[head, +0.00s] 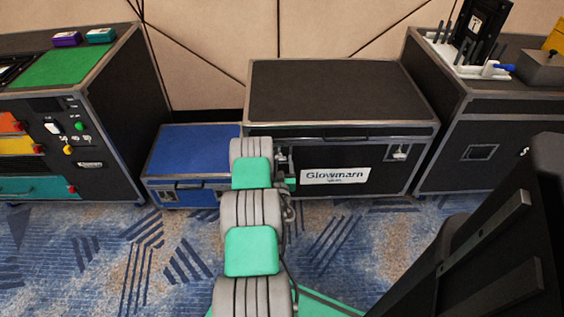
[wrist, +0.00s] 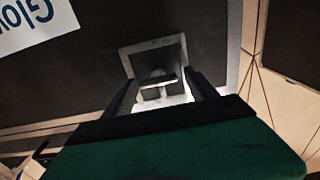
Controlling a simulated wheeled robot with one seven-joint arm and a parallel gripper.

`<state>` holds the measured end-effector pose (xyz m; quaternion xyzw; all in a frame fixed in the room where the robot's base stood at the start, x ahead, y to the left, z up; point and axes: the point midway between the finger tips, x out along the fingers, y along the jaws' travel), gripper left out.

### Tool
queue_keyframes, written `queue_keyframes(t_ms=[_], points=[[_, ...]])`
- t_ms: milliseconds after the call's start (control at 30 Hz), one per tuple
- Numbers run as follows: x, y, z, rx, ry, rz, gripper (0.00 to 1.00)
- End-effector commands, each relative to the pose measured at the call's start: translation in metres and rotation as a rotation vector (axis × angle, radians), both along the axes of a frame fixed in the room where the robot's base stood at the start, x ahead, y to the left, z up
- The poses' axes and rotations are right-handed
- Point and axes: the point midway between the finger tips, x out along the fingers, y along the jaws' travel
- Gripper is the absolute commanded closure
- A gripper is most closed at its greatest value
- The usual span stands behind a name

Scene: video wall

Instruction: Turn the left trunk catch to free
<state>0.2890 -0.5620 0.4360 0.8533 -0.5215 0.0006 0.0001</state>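The black trunk (head: 340,90) with a "Glowmarn" label (head: 335,176) stands against the wall. Its left catch (head: 282,158) is mostly hidden behind my arm in the head view. In the wrist view, the left catch (wrist: 152,58) is a grey square plate with a recess and a small turning piece (wrist: 156,80). My gripper (wrist: 163,82) is open, with one dark finger on either side of the turning piece. I cannot tell whether the fingers touch it. The right catch (head: 399,152) shows clear of my arm.
A lower blue trunk (head: 195,150) stands just left of the black trunk. A case with a green top (head: 65,68) is at far left. Another black case (head: 480,145) stands close on the right. Patterned carpet (head: 120,245) lies open in front.

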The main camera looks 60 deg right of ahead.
Motion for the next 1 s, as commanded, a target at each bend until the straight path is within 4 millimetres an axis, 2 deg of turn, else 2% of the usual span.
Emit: queue_keyframes(t_ms=[67, 667, 1000], points=[[-0.0010, -0.0004, -0.0001, 0.000, 0.000, -0.002, 0.40], [-0.0017, -0.0006, -0.0003, 0.001, 0.000, -0.003, 0.89], [-0.0016, -0.0005, -0.0002, -0.019, 0.039, -0.002, 0.90]])
